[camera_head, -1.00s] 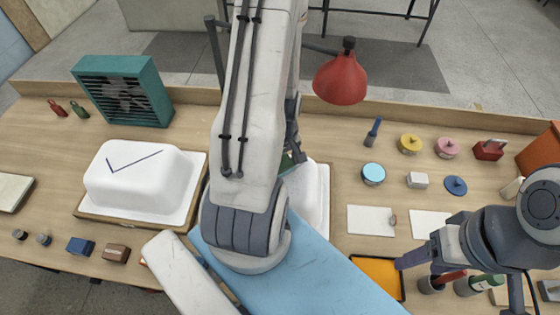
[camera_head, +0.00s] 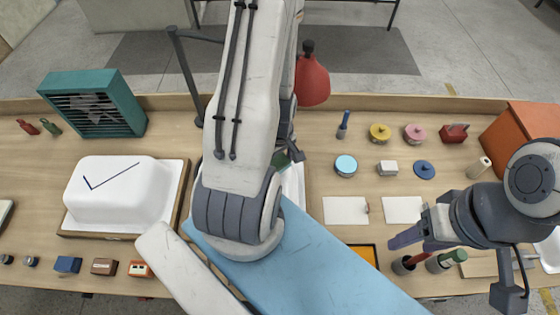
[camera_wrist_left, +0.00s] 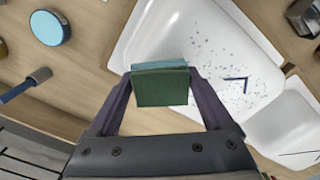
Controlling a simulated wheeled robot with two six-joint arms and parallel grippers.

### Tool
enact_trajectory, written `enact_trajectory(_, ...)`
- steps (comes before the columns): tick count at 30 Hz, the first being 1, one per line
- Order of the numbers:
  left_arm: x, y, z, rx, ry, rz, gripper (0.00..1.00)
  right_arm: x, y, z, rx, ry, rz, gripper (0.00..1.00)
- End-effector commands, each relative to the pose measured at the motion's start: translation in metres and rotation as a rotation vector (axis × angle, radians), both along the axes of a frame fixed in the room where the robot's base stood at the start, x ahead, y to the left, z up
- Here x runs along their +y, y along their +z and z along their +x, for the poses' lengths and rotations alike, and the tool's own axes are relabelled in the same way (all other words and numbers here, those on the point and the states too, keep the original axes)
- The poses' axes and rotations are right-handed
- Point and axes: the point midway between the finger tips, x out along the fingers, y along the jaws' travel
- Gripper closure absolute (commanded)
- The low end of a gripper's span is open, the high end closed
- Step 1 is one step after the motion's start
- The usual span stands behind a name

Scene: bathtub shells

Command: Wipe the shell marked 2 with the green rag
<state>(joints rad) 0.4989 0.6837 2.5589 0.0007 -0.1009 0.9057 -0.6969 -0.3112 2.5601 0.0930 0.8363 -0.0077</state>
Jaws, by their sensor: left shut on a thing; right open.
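My left gripper (camera_wrist_left: 162,92) is shut on the green rag (camera_wrist_left: 162,88), a folded dark green pad with a lighter teal layer behind it. In the left wrist view the rag overlaps a white shell (camera_wrist_left: 195,35) with blue specks and a dark angular mark; I cannot tell whether it touches. In the head view my arm hides most of this shell (camera_head: 293,188). Another white shell (camera_head: 125,195) stands to its left, with a long blue check-like line. I cannot read a number on either. My right gripper (camera_head: 418,232) is open at the right, over the table.
A teal fan box (camera_head: 92,105) stands back left and a red lamp (camera_head: 312,82) behind the middle. Round tins, a light blue one (camera_head: 346,166) among them, lie right of the covered shell.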

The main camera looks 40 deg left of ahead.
Motion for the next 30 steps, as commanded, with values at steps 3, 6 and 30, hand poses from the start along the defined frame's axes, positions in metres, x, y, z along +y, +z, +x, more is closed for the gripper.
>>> enact_trajectory(3,0.001,0.016,0.000,0.000,0.002,0.000,0.76,0.000,0.015,0.000,0.001,0.000,-0.001,0.39)
enact_trajectory(6,0.000,0.025,0.000,0.000,0.001,0.000,0.76,0.000,0.024,0.000,0.001,0.000,-0.001,0.39)
enact_trajectory(30,-0.002,0.049,0.001,0.000,-0.004,0.000,0.76,0.000,0.048,0.000,0.001,-0.003,-0.001,0.39)
